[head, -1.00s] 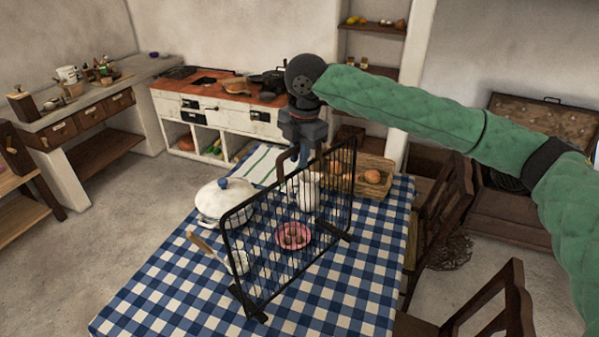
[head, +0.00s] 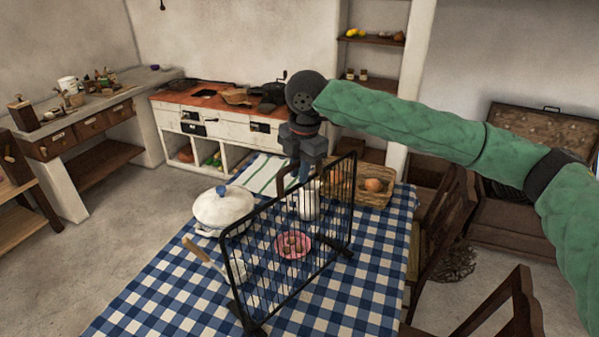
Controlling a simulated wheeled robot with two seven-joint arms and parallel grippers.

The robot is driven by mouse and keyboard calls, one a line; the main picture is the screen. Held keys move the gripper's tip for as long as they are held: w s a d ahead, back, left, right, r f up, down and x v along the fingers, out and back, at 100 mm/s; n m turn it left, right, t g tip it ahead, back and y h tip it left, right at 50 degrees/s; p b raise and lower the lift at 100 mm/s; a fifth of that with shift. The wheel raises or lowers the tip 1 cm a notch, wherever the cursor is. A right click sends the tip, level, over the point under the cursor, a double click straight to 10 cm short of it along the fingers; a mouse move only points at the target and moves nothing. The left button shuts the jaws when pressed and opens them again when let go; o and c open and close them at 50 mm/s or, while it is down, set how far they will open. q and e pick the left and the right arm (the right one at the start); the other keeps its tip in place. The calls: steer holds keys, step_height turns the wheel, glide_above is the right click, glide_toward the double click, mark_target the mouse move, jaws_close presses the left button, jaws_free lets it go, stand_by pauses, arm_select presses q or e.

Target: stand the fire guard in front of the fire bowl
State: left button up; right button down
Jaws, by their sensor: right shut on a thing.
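The fire guard (head: 262,232) is a black wire-mesh panel with dark feet. It stands upright over the checked table, running from front left to back right. Whether its feet touch the cloth I cannot tell. My right gripper (head: 294,178) reaches down from above and is shut on the guard near the middle of its top rail. The fingertips are partly hidden among the guard and the white jug behind it. I cannot pick out the fire bowl in this view. My left gripper is not in view.
Chairs (head: 440,225) line the right side. The stove (head: 225,125) stands behind. Floor at left is clear.

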steer(key=shift+f, duration=0.25)
steer(key=c, duration=1.5)
jaws_free()
steer(key=shift+f, duration=0.1)
steer(key=shift+c, duration=0.2)
steer(key=shift+o, duration=0.9)
